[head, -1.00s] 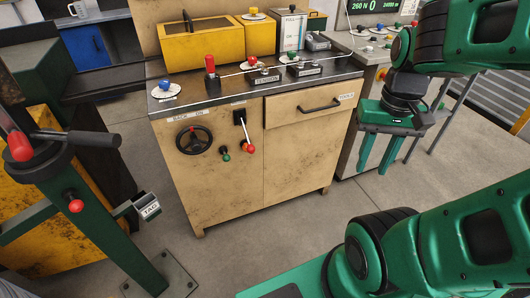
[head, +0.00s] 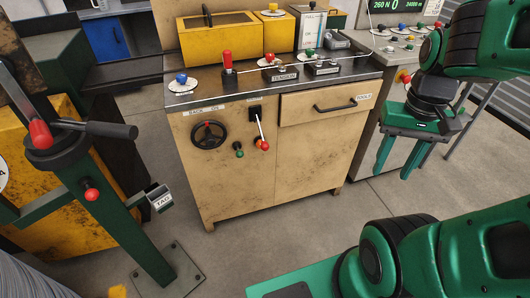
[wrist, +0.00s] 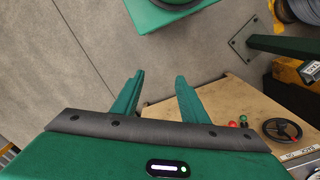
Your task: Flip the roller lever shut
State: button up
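No readable label picks out the roller lever. A tilted lever with a white rod and red ball end (head: 264,145) is on the front of the beige cabinet (head: 240,185). A green post (head: 125,215) at left carries a dark-gripped handle (head: 110,130) and a red-collared metal lever (head: 40,133). My gripper (head: 391,175) hangs right of the cabinet, fingers apart and empty. It also shows in the wrist view (wrist: 159,76), with bare floor between the fingers. It touches none of these levers.
A black handwheel (head: 208,135) and a small green knob (head: 239,150) are left of the red ball lever. A drawer with a black handle (head: 335,106) is above right. My arm fills the right side. Bare floor (head: 235,245) lies between the post and cabinet.

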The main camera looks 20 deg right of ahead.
aim_at(264, 146)
jog(key=u, duration=1.6)
jog(key=k, duration=1.2)
jog(key=z, duration=1.55)
jog(key=i, duration=1)
